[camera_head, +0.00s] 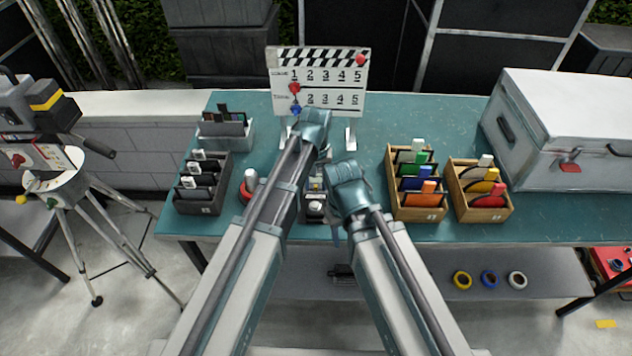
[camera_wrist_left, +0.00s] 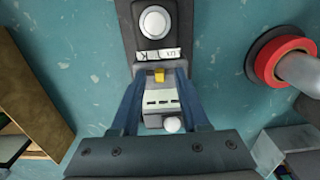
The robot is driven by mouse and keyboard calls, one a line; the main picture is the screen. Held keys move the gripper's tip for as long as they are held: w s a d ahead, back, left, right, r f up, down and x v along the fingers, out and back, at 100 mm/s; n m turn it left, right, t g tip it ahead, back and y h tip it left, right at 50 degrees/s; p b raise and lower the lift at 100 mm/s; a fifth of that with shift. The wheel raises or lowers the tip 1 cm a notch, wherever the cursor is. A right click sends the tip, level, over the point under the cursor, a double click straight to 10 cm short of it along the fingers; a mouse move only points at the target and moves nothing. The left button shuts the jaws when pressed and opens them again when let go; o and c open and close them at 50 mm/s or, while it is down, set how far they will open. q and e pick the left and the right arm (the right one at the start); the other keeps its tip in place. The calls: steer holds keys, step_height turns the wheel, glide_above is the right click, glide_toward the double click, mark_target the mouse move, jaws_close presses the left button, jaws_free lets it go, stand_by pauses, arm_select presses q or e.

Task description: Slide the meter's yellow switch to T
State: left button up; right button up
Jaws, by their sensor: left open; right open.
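The meter (camera_head: 315,208) lies on the teal table, partly hidden by my arms. The left wrist view shows its round white dome (camera_wrist_left: 154,22), small white label strips, a yellow switch (camera_wrist_left: 159,75) and a white panel with dark marks (camera_wrist_left: 161,101). My left gripper (camera_wrist_left: 159,78) is open, with one finger on each side of the meter and the switch between the tips; I cannot tell whether either touches. My right gripper (camera_head: 336,228) is open and low beside the meter, its fingers mostly hidden.
A red roll (camera_head: 246,191) and a dark rack (camera_head: 204,183) stand left of the meter. Wooden card boxes (camera_head: 417,212) stand to the right. A clapperboard (camera_head: 320,80) stands behind, and a grey case (camera_head: 560,130) sits at far right.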

mark_target(316, 185)
arm_select(q)
steer(key=shift+r, duration=0.1)
arm_select(e)
steer(key=shift+r, duration=0.1)
arm_select(q)
step_height(316, 185, up, 14)
steer(key=p, duration=1.3)
steer(key=shift+f+p, duration=0.2)
steer(key=shift+p, duration=0.2)
arm_select(e)
step_height(316, 185, up, 14)
steer(key=shift+f, duration=0.2)
